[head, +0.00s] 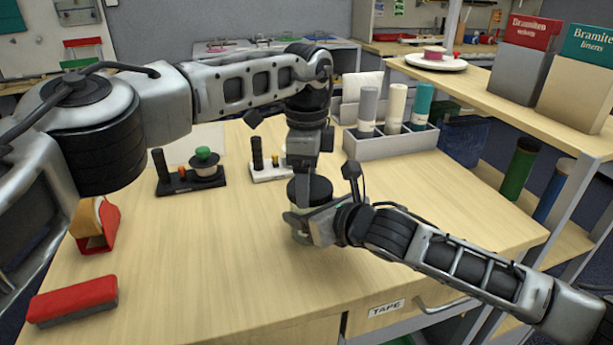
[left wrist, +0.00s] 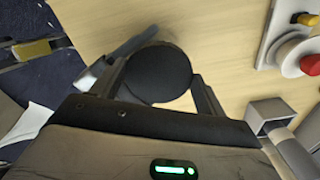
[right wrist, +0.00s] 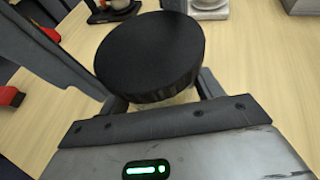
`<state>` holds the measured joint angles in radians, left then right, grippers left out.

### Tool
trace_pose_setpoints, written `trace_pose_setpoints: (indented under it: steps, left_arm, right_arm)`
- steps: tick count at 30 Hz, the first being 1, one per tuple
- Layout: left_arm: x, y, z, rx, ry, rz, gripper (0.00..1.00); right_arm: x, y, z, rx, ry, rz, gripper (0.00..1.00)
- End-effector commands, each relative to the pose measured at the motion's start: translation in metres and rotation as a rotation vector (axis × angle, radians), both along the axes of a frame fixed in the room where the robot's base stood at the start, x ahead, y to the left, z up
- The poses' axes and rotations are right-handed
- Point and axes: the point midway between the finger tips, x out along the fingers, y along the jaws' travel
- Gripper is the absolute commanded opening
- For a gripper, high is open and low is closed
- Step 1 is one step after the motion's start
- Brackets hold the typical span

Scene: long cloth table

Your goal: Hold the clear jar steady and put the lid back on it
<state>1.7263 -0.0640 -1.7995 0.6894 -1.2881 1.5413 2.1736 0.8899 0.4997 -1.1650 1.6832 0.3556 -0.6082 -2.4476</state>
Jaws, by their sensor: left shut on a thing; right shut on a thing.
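The clear jar (head: 299,237) stands upright near the table's front, mostly hidden by my right gripper (head: 308,222), which is shut on its side. The black round lid (head: 311,190) is level, directly over the jar's mouth. My left gripper (head: 309,176) comes down from above and is shut on the lid. The left wrist view shows the lid (left wrist: 158,73) between the finger pads. The right wrist view shows the lid (right wrist: 150,55) with a sliver of jar (right wrist: 168,98) below it. I cannot tell whether lid and rim touch.
Behind stand a black holder (head: 190,183) with a green-topped piece, a white holder (head: 268,172) and a grey box (head: 385,147) of rolls.

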Motion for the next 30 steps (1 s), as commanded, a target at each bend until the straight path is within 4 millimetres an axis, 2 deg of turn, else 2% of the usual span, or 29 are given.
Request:
trace_pose_setpoints:
  steps: [15, 16, 20, 23, 30]
  left_arm:
    - [-0.0002, 0.0001, -0.0109, 0.0, 0.001, 0.0, 0.49]
    - [-0.0001, 0.0001, -0.0111, 0.0, 0.001, 0.0, 0.49]
    - [0.0002, -0.0002, -0.0108, 0.0, 0.001, -0.049, 0.49]
    - [0.001, -0.0008, -0.011, -0.001, 0.0, -0.205, 0.49]
    - [0.0034, -0.0031, -0.0112, -0.002, 0.001, -0.794, 0.49]
  right_arm:
    - [0.0, 0.0, 0.0, 0.0, 0.0, 0.0, 0.24]
    - [0.0, 0.0, 0.0, 0.0, 0.0, 0.0, 0.01]
    - [0.0, 0.0, -0.0001, 0.0, 0.0, 0.0, 0.01]
    - [-0.0001, 0.0, -0.0002, 0.0, 0.0, 0.0, 0.01]
    - [-0.0001, -0.0001, -0.0003, -0.001, 0.001, 0.0, 0.01]
